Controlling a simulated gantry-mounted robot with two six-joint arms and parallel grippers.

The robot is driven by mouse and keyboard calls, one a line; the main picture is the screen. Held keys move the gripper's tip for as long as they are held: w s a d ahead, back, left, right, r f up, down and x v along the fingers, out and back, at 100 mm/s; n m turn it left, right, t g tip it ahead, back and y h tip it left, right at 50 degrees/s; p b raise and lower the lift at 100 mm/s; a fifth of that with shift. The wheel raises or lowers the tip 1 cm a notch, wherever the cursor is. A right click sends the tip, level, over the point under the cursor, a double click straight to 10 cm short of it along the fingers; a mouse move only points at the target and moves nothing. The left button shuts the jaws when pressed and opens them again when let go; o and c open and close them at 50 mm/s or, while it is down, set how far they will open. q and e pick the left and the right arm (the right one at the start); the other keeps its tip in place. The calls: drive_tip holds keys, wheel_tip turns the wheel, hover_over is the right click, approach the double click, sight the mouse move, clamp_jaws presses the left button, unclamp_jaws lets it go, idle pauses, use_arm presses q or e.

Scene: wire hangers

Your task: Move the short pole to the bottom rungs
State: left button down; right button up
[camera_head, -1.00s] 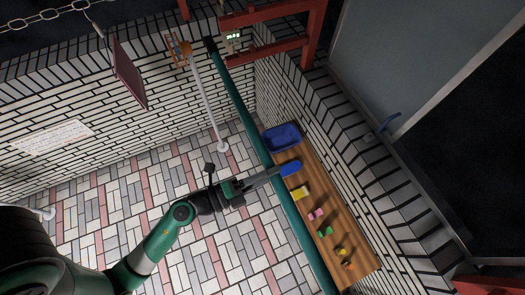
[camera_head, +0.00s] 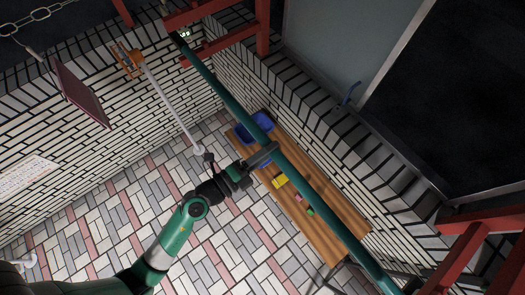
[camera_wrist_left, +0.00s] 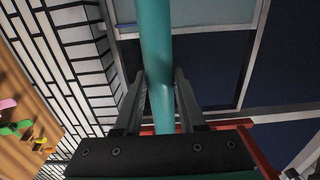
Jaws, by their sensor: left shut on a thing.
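The short pole is the long teal pole (camera_head: 322,208), which runs slantwise from the upper left to the lower right in the head view. My left gripper (camera_head: 270,150) is shut on it partway along. In the left wrist view the pole (camera_wrist_left: 155,40) passes between the two fingers (camera_wrist_left: 160,95). The pole's upper end is by the upper red frame (camera_head: 222,44), close to its left end. Its lower end runs toward the bottom edge, left of another red frame (camera_head: 462,258) at lower right. Whether the pole touches either frame I cannot tell. My right gripper is not in view.
A wooden bench (camera_head: 335,200) with a blue bin (camera_head: 252,127) and small coloured blocks stands below the pole against the tiled wall. A thin white pole (camera_head: 172,105) stands to the left. The tiled floor (camera_head: 110,230) is clear on the left.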

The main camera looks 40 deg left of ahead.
use_arm(q)
drive_tip(key=w+d+f+b, duration=0.1)
drive_tip(key=w+f+b, duration=0.1)
drive_tip(key=w, duration=0.3)
drive_tip(key=shift+w+d+f, duration=0.2)
drive_tip(key=shift+f, duration=0.3)
idle(0.4)
idle(0.5)
drive_tip(key=shift+c, duration=2.1)
unclamp_jaws()
drive_tip(key=shift+f, duration=0.1)
drive_tip(key=shift+s, duration=0.1)
